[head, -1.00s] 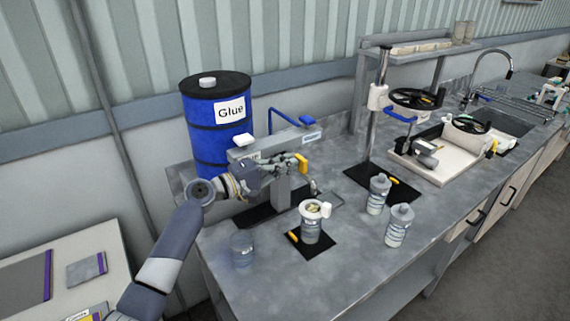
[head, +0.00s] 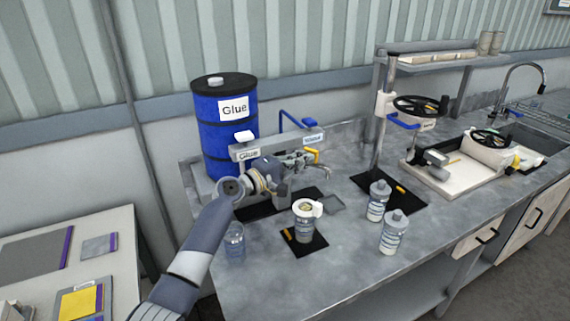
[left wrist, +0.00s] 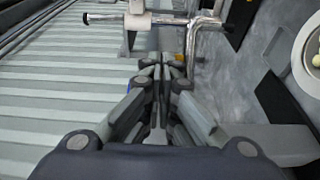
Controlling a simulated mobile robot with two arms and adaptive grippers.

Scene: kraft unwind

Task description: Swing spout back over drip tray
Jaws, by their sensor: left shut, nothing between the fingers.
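My right gripper is out of view.
A glue pot (head: 304,220) stands on a black mat in front of the dispenser. A clear jar (head: 234,242) stands near my left forearm. Two bottles (head: 378,200) (head: 393,231) stand to the right. The bench front is clear.

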